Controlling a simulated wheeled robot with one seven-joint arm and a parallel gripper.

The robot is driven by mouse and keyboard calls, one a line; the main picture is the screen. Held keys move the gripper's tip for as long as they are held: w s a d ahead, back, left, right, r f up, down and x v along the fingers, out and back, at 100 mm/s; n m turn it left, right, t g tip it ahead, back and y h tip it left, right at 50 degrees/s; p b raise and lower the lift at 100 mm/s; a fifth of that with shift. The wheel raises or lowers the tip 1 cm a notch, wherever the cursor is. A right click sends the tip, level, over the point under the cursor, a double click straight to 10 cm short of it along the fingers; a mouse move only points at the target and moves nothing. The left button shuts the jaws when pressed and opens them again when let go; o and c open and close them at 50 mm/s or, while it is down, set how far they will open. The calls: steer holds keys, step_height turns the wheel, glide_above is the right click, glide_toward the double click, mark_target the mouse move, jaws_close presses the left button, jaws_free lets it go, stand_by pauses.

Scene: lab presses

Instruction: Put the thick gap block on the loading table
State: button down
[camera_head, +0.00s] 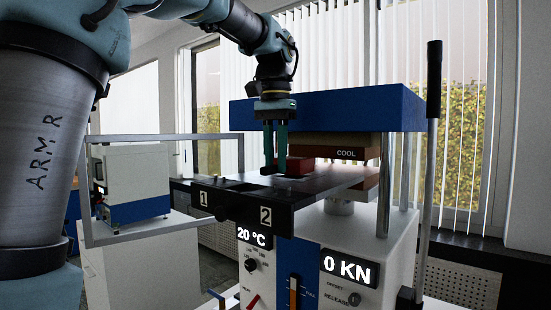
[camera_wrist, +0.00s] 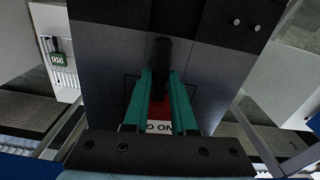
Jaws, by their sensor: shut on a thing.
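A red block (camera_head: 293,166) shows at my gripper's fingertips, low over the dark loading table (camera_head: 330,182). I cannot tell whether it touches the table top. In the wrist view the red block (camera_wrist: 158,108) lies between the two teal fingers, with a white label partly hidden; only "NO G" reads. A black rounded piece, like a handle, stands out beyond the fingertips. My gripper (camera_head: 275,172) points straight down and is shut on the block; it also fills the middle of the wrist view (camera_wrist: 162,78). The block's thickness is hard to judge.
The press's blue top beam (camera_head: 345,108) and the platen marked COOL (camera_head: 345,153) are just right of my gripper. A steel column (camera_head: 384,190) and a lever (camera_head: 433,80) stand at the right. A framed guard (camera_head: 160,138) is left. The front of the table carries labels 1 and 2.

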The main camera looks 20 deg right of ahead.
steer(key=shift+f+b, duration=0.3)
steer(key=shift+f, duration=0.15)
stand_by(0.5)
steer(key=c, duration=0.6)
jaws_free()
steer(key=shift+c, duration=0.2)
steer(key=shift+f, duration=0.1)
step_height(320, 180, up, 11)
steer(key=shift+s+a+f, duration=0.1)
steer(key=shift+a, duration=0.05)
